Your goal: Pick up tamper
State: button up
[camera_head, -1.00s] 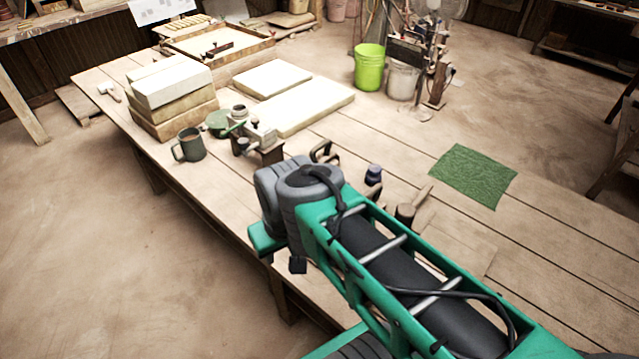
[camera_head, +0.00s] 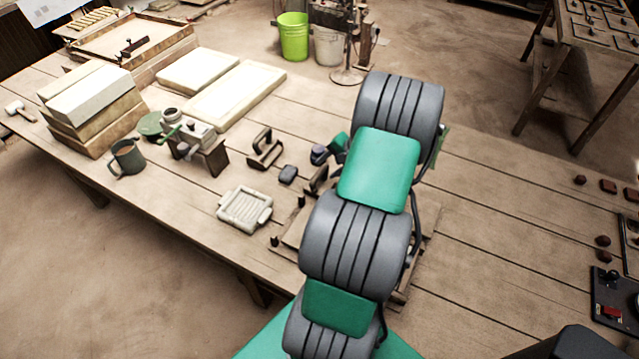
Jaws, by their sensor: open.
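I cannot tell for sure which object is the tamper. A dark block with an upright loop handle (camera_head: 266,150) stands on the table left of my arm. A small dark rounded piece (camera_head: 288,173) lies just right of it. A dark object with a bluish-grey face (camera_head: 320,155) sits close to my arm, with a small green part beside it. My grey and green arm rises through the middle of the view and covers the table behind it.
A pale ribbed tray (camera_head: 244,209) lies near the table's front edge. A clamp-like device (camera_head: 196,142), a green mug (camera_head: 127,158) and stacked blocks (camera_head: 92,106) stand left. Pale slabs (camera_head: 235,95) lie behind. A control box (camera_head: 610,297) is at right.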

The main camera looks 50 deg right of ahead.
aim_at(321, 172)
jog(key=p+x, duration=0.1)
jog(key=x, duration=0.5)
jog(key=shift+a+f, duration=0.1)
jog(key=shift+f, duration=0.1)
jog(key=shift+c, duration=0.4)
grip_shut()
jog(key=shift+r, duration=0.1)
dwell(0.5)
